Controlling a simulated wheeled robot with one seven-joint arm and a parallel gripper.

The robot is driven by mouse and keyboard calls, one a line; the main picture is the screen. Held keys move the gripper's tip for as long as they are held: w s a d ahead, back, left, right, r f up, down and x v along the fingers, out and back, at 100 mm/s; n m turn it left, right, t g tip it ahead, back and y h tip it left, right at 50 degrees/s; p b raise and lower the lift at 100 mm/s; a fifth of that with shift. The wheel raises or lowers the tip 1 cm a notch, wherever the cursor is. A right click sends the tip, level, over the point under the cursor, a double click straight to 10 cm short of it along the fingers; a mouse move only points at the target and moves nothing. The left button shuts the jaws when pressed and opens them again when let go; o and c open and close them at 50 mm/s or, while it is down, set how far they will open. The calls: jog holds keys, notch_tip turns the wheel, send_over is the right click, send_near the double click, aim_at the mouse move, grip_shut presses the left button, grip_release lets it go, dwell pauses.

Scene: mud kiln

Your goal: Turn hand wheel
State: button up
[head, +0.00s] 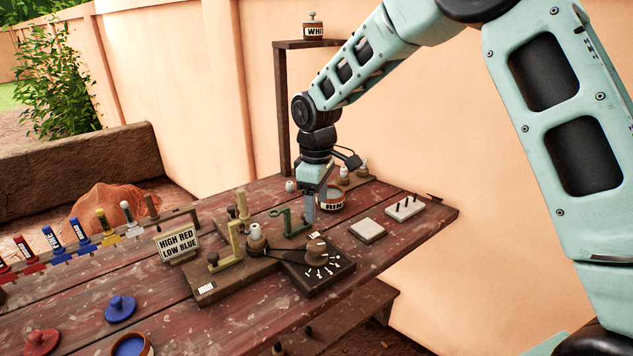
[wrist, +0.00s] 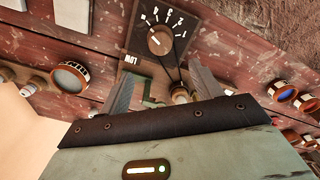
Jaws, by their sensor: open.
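A round brown knob (head: 317,249), the most wheel-like part I see, sits on a black dial plate (head: 335,270) with white marks. It also shows at the top of the wrist view (wrist: 160,40). A green bracket or crank (head: 292,225) and a pale round knob (head: 256,240) stand on the wooden board behind and left of the dial. My gripper (head: 311,213) points down close to the green part, behind the dial. In the wrist view its fingers (wrist: 160,74) are spread, with the green part (wrist: 148,92) showing between them. I cannot tell whether they touch it.
A labelled tin (head: 331,199) stands just right of and behind my gripper. Beige uprights (head: 236,241) and a sign (head: 177,243) stand to the left. A pale block (head: 367,231) and pegged block (head: 405,208) lie to the right. Bare planks show at the table's right end.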

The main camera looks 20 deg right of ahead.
notch_tip(320, 180, up, 6)
jog(key=shift+f, duration=0.1)
dwell(0.5)
jog(key=s+a+r, duration=0.1)
jog(key=s+a, duration=0.5)
jog(key=s, duration=0.3)
jog(key=s+f+m, duration=0.1)
jog(key=s+m, duration=0.1)
jog(key=s, duration=2.3)
jog(key=shift+f+m+y, duration=0.3)
jog(key=shift+f+m, duration=0.1)
